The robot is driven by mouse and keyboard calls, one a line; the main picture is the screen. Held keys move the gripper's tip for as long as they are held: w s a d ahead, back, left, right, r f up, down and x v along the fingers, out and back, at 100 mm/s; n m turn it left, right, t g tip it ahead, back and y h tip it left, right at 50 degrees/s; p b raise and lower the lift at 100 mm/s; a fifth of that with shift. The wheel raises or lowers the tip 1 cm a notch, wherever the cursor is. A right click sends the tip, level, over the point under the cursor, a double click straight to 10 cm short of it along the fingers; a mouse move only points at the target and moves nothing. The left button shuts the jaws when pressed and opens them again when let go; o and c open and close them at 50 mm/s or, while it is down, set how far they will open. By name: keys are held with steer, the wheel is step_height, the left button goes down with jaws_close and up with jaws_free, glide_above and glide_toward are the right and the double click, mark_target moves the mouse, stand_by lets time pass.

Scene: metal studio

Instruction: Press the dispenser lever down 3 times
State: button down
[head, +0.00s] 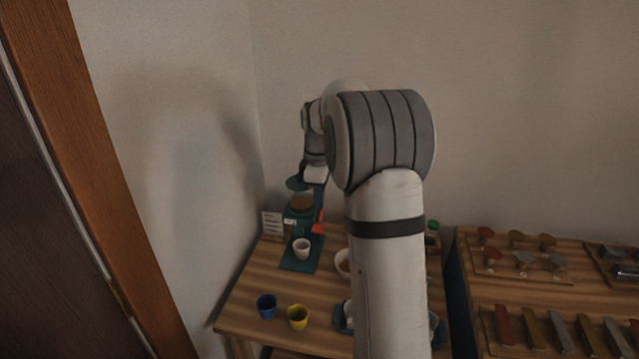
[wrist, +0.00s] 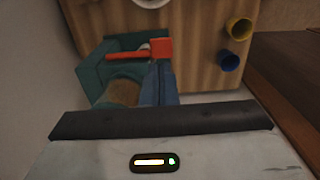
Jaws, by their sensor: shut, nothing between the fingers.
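The teal dispenser (head: 293,215) stands at the back left of the wooden table, with brown contents in its top. It also shows in the wrist view (wrist: 92,76). Its red lever (wrist: 128,56) ends in a wide red paddle (wrist: 161,49), seen at the dispenser's right side in the head view (head: 318,228). A white cup (head: 302,248) stands on the dispenser's base and is mostly hidden in the wrist view. My gripper (head: 321,207) is shut and empty, pointing down. Its blue fingertips (wrist: 158,68) are right by the paddle; I cannot tell whether they touch it.
A blue cup (head: 266,305) and a yellow cup (head: 298,317) stand near the table's front left. A white bowl (head: 342,262) is partly hidden by my arm. A small sign (head: 271,226) stands beside the dispenser. Walls are close behind and left. A second table (head: 480,285) holds racks at right.

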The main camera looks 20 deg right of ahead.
mark_target(319, 227)
step_height(319, 227, down, 6)
steer(key=shift+f, duration=0.25)
